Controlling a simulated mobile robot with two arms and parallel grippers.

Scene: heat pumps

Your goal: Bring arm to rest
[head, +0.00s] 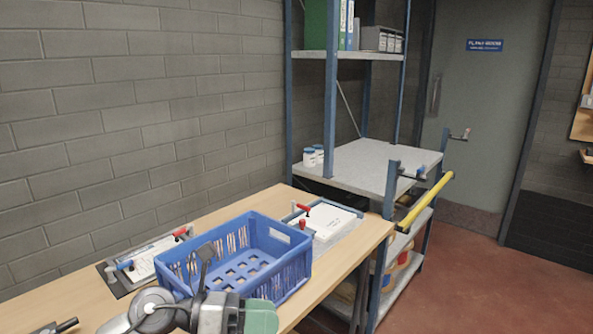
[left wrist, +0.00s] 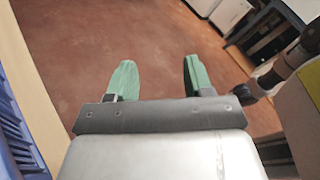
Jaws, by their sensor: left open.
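My left gripper (head: 262,316) shows at the bottom of the head view, in front of the blue crate. Only part of it is visible there, with a green finger at its right end. In the left wrist view my left gripper (left wrist: 159,72) has its two green fingers spread apart. Nothing is between them, and bare red-brown floor lies beyond. My right gripper is not in view.
The blue crate (head: 293,268) stands on the wooden table (head: 50,296), close to my left arm. Clamped papers (head: 333,223) lie behind it. A shelf rack (head: 370,165) with a yellow bar (head: 425,200) stands right. The floor (head: 480,285) at right is clear.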

